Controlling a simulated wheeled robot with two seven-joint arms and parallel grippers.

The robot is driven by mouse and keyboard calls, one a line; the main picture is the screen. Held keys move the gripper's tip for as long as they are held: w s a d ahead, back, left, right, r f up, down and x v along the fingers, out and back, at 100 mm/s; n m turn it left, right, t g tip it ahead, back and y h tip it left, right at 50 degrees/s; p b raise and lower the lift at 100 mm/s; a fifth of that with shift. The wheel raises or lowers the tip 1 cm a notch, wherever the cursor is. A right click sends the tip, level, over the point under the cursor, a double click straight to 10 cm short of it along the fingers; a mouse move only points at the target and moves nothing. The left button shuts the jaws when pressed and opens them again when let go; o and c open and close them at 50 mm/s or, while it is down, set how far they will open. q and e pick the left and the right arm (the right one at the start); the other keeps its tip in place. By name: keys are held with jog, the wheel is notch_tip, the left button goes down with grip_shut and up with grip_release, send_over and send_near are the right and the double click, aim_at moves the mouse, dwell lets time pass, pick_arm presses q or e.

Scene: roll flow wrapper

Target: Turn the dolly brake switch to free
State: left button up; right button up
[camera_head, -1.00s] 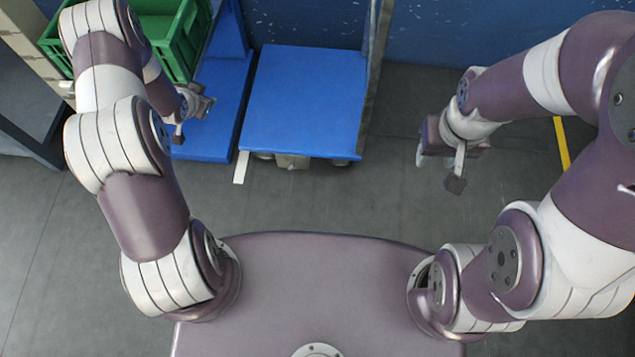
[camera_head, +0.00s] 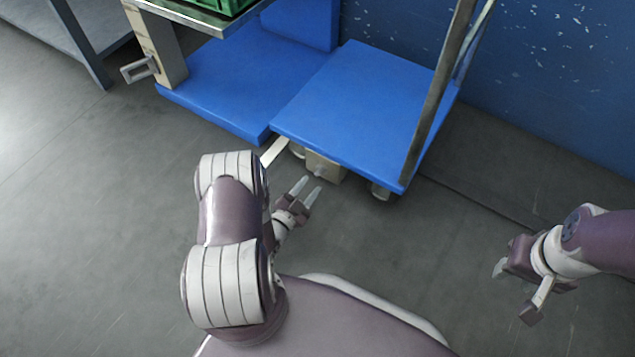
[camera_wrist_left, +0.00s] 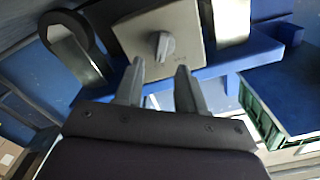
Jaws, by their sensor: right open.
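The dolly (camera_head: 350,100) has a blue deck and stands ahead of me. Its grey brake box (camera_head: 325,167) hangs under the front edge, between the wheels. Small lettering beside the knob is unreadable. My left gripper (camera_head: 308,189) is open and empty, its fingers pointing at the box. In the wrist view its fingertips (camera_wrist_left: 158,70) are just short of the knob, either side of it. My right gripper (camera_head: 514,290) is open and empty, away to the right.
A second blue platform (camera_head: 215,85) stands left of the dolly, with a green crate (camera_head: 215,5) above it. A metal post (camera_head: 437,90) rises at the dolly's right edge. A blue wall (camera_head: 560,80) is behind. The floor between is clear.

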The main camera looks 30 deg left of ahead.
aim_at(319, 174)
pick_arm(q)
jog(key=w+b, duration=0.1)
jog(key=w, duration=0.3)
jog(key=shift+d+f, duration=0.1)
jog(key=shift+f, duration=0.05)
jog(key=shift+w, duration=0.35)
pick_arm(e)
notch_tip(319, 174, down, 2)
jog(key=shift+f, duration=0.1)
pick_arm(q)
grip_shut()
